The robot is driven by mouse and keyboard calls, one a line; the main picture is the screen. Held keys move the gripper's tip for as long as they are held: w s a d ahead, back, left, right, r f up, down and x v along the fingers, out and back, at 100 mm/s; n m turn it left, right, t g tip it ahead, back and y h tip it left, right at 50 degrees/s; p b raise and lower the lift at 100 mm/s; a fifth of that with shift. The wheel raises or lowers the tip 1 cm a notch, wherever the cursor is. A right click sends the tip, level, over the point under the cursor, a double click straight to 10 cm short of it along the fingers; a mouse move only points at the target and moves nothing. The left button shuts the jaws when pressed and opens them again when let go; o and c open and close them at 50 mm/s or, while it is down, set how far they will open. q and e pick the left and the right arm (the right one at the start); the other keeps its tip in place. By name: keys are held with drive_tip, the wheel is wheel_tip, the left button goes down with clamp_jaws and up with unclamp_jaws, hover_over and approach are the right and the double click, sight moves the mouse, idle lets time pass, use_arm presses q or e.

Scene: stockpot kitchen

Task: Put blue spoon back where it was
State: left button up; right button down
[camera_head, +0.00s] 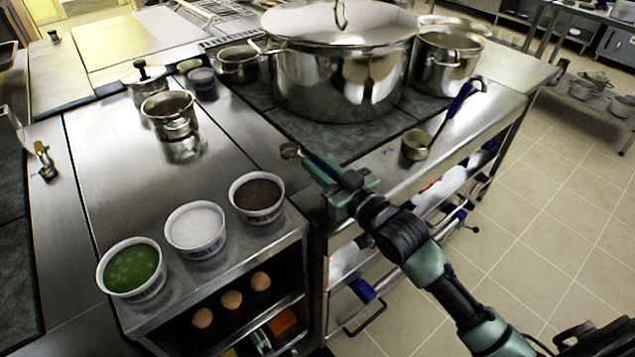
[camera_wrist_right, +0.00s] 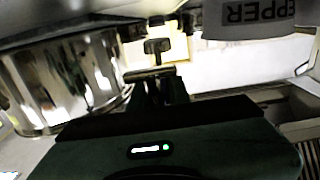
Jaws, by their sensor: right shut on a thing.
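My right gripper (camera_head: 322,168) is shut on a small spoon, whose round metal bowl (camera_head: 290,150) sticks out past the fingertips over the steel counter near the dark cooktop's front corner. The handle is mostly hidden in the jaws, so I cannot tell its colour. In the wrist view the jaws (camera_wrist_right: 152,80) point away, with a dark piece between them. A ladle with a blue handle (camera_head: 460,98) and metal cup (camera_head: 416,144) lies at the cooktop's right edge, apart from my gripper. My left gripper is not in view.
A large lidded stockpot (camera_head: 340,75) stands on the cooktop, with a smaller pot (camera_head: 446,62) behind right. Tubs of white (camera_head: 195,228), green (camera_head: 131,268) and dark (camera_head: 257,198) contents line the front counter. A small metal pot (camera_head: 170,115) stands behind them. The counter's left middle is clear.

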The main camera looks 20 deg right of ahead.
drive_tip(key=shift+f, duration=2.4)
drive_tip(key=shift+f, duration=0.1)
drive_tip(key=c, duration=1.3)
unclamp_jaws()
drive_tip(key=shift+c, duration=0.2)
drive_tip(key=shift+s+d, duration=0.15)
drive_tip(key=shift+s, duration=0.2)
drive_tip(key=b+v, duration=0.1)
drive_tip(key=v, duration=1)
drive_tip(key=shift+s, duration=0.15)
